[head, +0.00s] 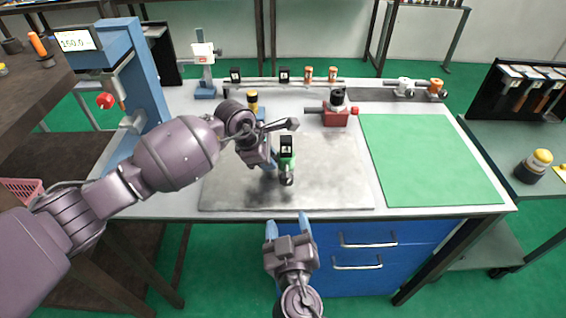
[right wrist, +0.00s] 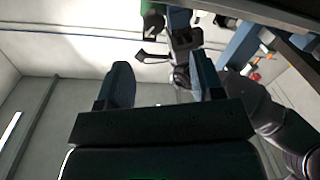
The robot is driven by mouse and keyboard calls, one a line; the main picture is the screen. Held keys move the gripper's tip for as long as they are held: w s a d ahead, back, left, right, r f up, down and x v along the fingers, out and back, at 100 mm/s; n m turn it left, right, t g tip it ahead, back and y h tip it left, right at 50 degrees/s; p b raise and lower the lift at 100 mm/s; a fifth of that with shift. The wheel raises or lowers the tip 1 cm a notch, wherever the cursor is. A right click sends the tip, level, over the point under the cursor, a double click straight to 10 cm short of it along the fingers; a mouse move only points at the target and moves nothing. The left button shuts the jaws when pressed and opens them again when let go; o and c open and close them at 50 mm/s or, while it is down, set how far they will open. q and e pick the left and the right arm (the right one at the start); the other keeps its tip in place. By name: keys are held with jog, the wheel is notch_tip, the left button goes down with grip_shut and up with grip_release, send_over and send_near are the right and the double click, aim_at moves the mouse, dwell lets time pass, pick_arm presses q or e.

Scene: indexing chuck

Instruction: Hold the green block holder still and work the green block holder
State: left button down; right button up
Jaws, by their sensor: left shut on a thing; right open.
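The green block holder (head: 287,161) stands on the grey plate in the middle of the bench, with a black block on top and a dark rounded part at its front. My left gripper (head: 273,161) reaches in from the left and is shut on the green block holder's left side; the exact contact is partly hidden. My right gripper (head: 288,222) is open and empty, in front of the bench edge and nearer than the holder. In the right wrist view the open fingers (right wrist: 163,80) frame empty space, and a green part of the holder (right wrist: 152,8) shows at the top.
A red fixture (head: 337,117) with a dark top stands behind and right of the holder. A green mat (head: 430,160) lies clear at the right. Several small black and orange parts line the back. A blue machine (head: 140,85) with a display stands at the left.

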aim_at(287, 183)
jog(key=shift+w+r+m+h, duration=0.15)
jog(key=shift+w+m, duration=0.35)
jog(key=shift+w, duration=2.5)
jog(key=shift+w+r+m+h, duration=0.15)
jog(key=shift+w+m, duration=0.35)
jog(key=shift+w, duration=2.5)
jog(key=shift+f, duration=0.1)
jog(key=shift+c, duration=0.4)
jog(key=c, duration=0.7)
jog(key=o, duration=0.8)
